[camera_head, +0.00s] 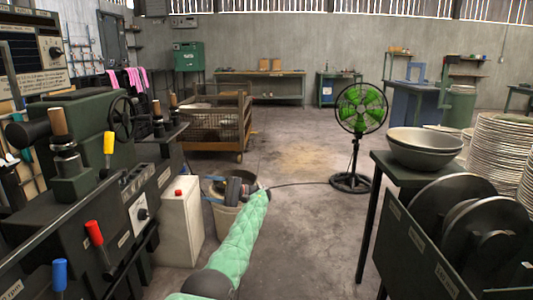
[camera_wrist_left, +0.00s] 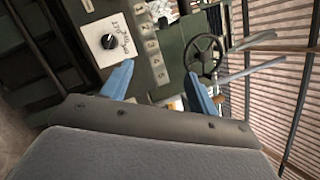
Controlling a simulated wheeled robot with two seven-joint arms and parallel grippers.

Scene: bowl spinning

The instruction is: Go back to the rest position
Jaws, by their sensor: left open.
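My left arm, in a green padded sleeve, reaches up from the bottom of the head view. Its gripper (camera_head: 236,189) is small and dark there, in front of a bucket (camera_head: 222,220) beside the spinning machine (camera_head: 85,205). In the left wrist view the two blue fingers of the left gripper (camera_wrist_left: 159,88) stand wide apart with nothing between them. Behind them are the machine's dial panel (camera_wrist_left: 108,41) and handwheel (camera_wrist_left: 204,56). My right gripper is in neither view. Grey metal bowls (camera_head: 424,150) sit stacked on a dark stand at the right, apart from my left gripper.
A green fan (camera_head: 361,110) stands on the floor ahead. Large metal discs (camera_head: 445,205) stand in a dark rack at the right. A wheeled cage cart (camera_head: 213,122) is further back. The middle floor is mostly clear.

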